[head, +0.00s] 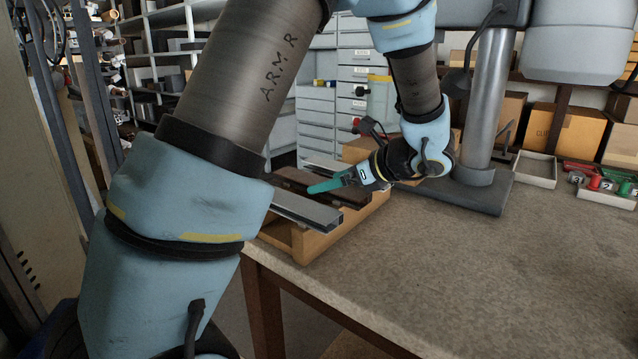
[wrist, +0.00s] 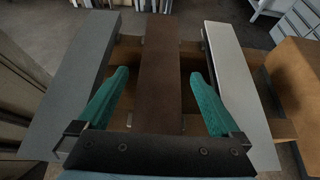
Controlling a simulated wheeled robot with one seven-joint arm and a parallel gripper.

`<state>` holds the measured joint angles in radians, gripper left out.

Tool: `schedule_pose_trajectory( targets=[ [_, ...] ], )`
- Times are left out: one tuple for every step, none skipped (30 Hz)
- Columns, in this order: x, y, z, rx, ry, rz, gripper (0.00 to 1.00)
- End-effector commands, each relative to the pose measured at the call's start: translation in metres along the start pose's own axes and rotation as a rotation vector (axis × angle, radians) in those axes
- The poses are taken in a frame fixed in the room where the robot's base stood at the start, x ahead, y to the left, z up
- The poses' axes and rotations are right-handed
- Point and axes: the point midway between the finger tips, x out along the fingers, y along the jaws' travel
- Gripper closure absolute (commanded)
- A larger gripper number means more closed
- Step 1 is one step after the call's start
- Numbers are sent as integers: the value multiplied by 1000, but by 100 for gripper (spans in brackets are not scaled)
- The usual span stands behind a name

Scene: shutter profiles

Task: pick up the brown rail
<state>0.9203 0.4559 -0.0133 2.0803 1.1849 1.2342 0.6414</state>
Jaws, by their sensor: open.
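The brown rail (wrist: 160,75) lies lengthwise in the middle of a row of three rails in the wrist view. In the head view the brown rail (head: 296,178) lies between a grey rail and a pale one. My gripper (wrist: 162,78), with green fingers, is open, one finger on each side of the brown rail. The fingertips appear near the gaps beside the rail; whether they touch it or how far above it they are, I cannot tell. In the head view my gripper (head: 312,188) is at the rails, partly hiding them.
A grey rail (wrist: 78,80) lies left of the brown one and a white rail (wrist: 236,82) right. All rest across a wooden rack (head: 312,243) at the table's edge. A cardboard box (wrist: 300,85) stands close on the right. The table (head: 470,260) is clear in front.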

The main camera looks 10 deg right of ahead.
Motion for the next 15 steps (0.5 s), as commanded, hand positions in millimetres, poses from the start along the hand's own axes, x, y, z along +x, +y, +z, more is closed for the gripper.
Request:
schedule_pose_trajectory(
  targets=[
    [6, 0, 1, 1, 0, 3, 0],
    [10, 0, 0, 1, 0, 2, 0],
    [13, 0, 0, 1, 0, 2, 0],
    [15, 0, 0, 1, 0, 2, 0],
    [16, 0, 0, 1, 0, 1, 0],
    [17, 0, 0, 0, 0, 1, 0],
    [17, 0, 0, 0, 0, 0, 0],
    [17, 0, 0, 0, 0, 0, 0],
    [17, 0, 0, 0, 0, 0, 0],
    [17, 0, 0, 0, 0, 0, 0],
    [17, 0, 0, 0, 0, 0, 0],
    [17, 0, 0, 0, 0, 0, 1],
    [17, 0, 0, 0, 0, 0, 5],
    [17, 0, 0, 0, 0, 0, 8],
    [17, 0, 0, 0, 0, 0, 12]
  ],
)
